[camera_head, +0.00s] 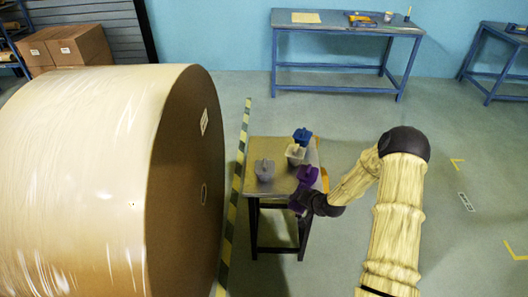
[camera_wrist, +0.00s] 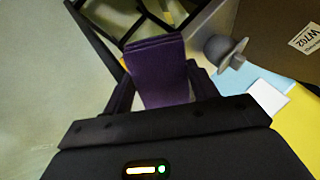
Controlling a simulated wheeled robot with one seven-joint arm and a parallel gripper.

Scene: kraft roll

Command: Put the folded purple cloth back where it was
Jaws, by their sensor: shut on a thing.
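The folded purple cloth (camera_head: 307,176) is held by my gripper (camera_head: 303,196) over the right side of the small metal-topped table (camera_head: 252,186). In the wrist view the folded purple cloth (camera_wrist: 158,62) stands up between the two dark fingers of my gripper (camera_wrist: 161,88), which is shut on it. Its layered fold edge shows at the top. I cannot tell whether the cloth touches the tabletop. A blue item (camera_head: 303,135) and a cream item (camera_head: 295,152) are just behind the cloth on the table. A grey item (camera_head: 264,171) stands to its left.
A huge wrapped paper roll (camera_head: 90,170) stands left of the table, with a yellow-black floor stripe (camera_head: 236,185) between. In the wrist view, a grey knobbed object (camera_wrist: 222,50) and light-blue and yellow surfaces lie right of the cloth. Blue workbenches (camera_head: 345,27) stand at the back.

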